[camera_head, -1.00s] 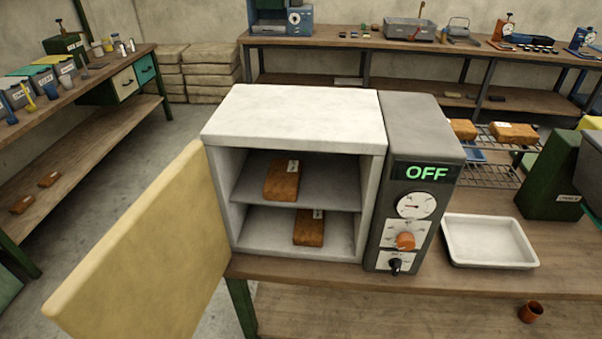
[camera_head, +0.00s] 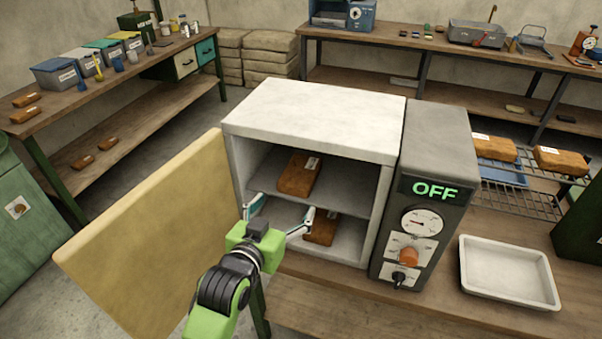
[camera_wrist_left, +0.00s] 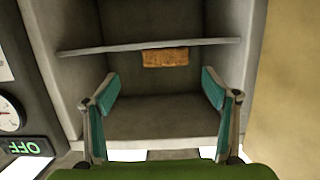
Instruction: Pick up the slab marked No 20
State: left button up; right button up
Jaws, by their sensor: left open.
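The oven (camera_head: 312,110) stands open, with two brown slabs on its two levels. The upper slab (camera_head: 299,175) lies on the middle shelf, and the lower slab (camera_head: 321,229) lies on the oven floor, partly hidden by my gripper. Both carry small pale labels, too small to read. My left gripper (camera_head: 283,208) is open and empty at the oven mouth, its fingers spread apart. The left wrist view is upside down; a slab (camera_wrist_left: 165,57) shows ahead between the open fingers, against the shelf edge, apart from them.
The yellow oven door (camera_head: 150,230) hangs open at the left. The control panel (camera_head: 425,200) reads OFF. An empty white tray (camera_head: 508,272) lies on the right of the bench. More slabs lie on a wire rack (camera_head: 520,190) and the left table (camera_head: 60,118).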

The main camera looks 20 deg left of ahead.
pick_arm(q)
notch_tip(320, 180, up, 2)
jog(key=w, duration=0.1)
jog(key=p, duration=0.2)
send_near(299, 172)
jog(key=w, duration=0.2)
jog(key=w+f, duration=0.1)
jog(key=shift+w+d+t, duration=0.2)
jog(key=shift+d+t, duration=0.1)
jog(key=shift+d, duration=0.1)
jog(key=shift+w, duration=0.5)
jog(key=shift+w+a+f, duration=0.1)
jog(key=shift+w, duration=0.45)
jog(key=w, duration=0.2)
jog(key=w+f+p, duration=0.1)
jog(key=w, duration=0.1)
jog(key=shift+a+f, duration=0.1)
jog(key=shift+f, duration=0.1)
jog(key=shift+s, duration=0.1)
jog(key=c, duration=1.5)
jog(key=shift+r, duration=0.15)
pick_arm(e)
jog(key=r, duration=0.3)
jog(key=shift+w+d+r, duration=0.25)
jog(key=shift+d+r, duration=0.05)
jog(key=shift+d, duration=0.05)
